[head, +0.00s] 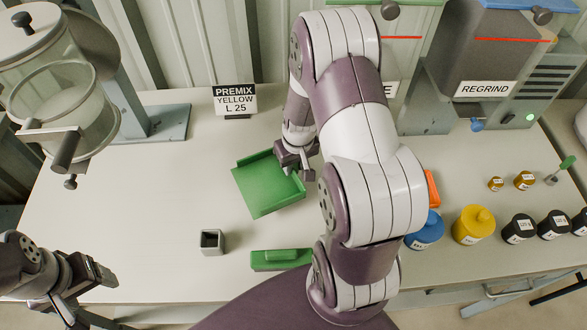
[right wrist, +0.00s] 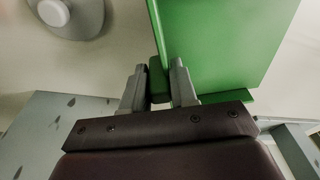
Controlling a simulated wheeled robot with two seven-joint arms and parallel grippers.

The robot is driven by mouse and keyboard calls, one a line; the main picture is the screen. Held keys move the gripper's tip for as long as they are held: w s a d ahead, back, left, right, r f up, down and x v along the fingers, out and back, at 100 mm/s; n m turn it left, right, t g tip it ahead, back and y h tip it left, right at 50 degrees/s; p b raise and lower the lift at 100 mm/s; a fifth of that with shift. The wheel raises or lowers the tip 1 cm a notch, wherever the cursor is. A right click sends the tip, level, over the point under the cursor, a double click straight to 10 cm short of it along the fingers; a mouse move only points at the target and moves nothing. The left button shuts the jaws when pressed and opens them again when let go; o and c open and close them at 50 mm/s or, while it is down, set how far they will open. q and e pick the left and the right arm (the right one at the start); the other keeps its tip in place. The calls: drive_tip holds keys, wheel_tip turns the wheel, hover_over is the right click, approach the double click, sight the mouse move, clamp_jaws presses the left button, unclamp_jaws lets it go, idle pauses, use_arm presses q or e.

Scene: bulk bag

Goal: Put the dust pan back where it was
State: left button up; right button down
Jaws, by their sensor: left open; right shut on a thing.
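The green dust pan (head: 268,188) is near the middle of the white table in the head view, its tray opening toward the front left. My right gripper (head: 296,160) is at its back right end, shut on it. In the right wrist view, the two fingers (right wrist: 159,88) close on a small green handle part, and the green pan (right wrist: 220,45) extends beyond them. I cannot tell whether the pan touches the table. My left gripper (head: 92,297) is open and empty at the lower left, by the table's front edge.
A small grey square cup (head: 212,242) and a green block-like item (head: 281,260) stand near the front edge. The PREMIX YELLOW sign (head: 235,100) is behind the pan. Blue (head: 425,232), yellow (head: 474,225) and several black jars are at right. The left-centre table is clear.

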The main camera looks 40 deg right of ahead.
wheel_tip(320, 180, down, 4)
drive_tip(key=shift+r, duration=0.2)
drive_tip(key=shift+d, duration=0.1)
drive_tip(key=shift+f, duration=0.1)
drive_tip(key=c, duration=1.3)
unclamp_jaws()
drive_tip(key=o, duration=0.4)
